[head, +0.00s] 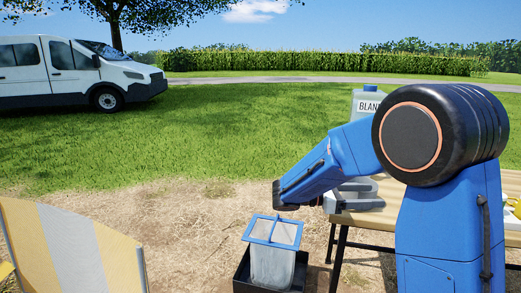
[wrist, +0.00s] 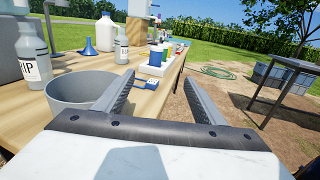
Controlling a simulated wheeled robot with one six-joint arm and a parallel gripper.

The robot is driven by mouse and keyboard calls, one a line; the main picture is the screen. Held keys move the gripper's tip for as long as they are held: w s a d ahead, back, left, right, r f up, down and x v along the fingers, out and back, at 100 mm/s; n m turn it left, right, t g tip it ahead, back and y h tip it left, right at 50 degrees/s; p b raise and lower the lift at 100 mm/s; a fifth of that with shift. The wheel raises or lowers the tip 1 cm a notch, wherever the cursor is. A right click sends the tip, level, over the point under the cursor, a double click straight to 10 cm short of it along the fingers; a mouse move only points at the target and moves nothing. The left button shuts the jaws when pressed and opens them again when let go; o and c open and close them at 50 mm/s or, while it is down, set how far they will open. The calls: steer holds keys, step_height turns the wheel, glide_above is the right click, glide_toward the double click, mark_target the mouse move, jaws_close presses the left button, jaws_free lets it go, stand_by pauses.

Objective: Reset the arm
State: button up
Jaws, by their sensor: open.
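My gripper (wrist: 159,78) is open in the wrist view, its two grey fingers apart with nothing between them. It points along the wooden table (wrist: 106,100), near the table's right edge. A grey bucket (wrist: 66,101) stands close to the left finger, which covers part of its right side. In the head view my blue arm is bent over the table's left end, and it hides most of the gripper.
A metal stand (wrist: 285,70) is at the right. In the head view, a grey jug (head: 367,102) stands behind my arm, and a black crate (head: 242,272) holds a blue-rimmed container (head: 272,262).

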steer(key=s+d+f+m+g+y, duration=0.1)
steer(key=s+d+f+m+y, duration=0.25)
steer(key=s, duration=0.65)
steer(key=s+d+f+m+y, duration=0.1)
steer(key=s+d+m+y, duration=0.1)
steer(key=s+m+y, duration=0.5)
steer(key=s+a+f+m+t+y, duration=0.3)
steer(key=s+a+m+t+y, duration=0.3)
steer(key=s+a, duration=0.3)
steer(key=shift+s+a+m+y, duration=0.2)
steer(key=shift+s+m+y, duration=0.5)
steer(key=shift+s, duration=1.6)
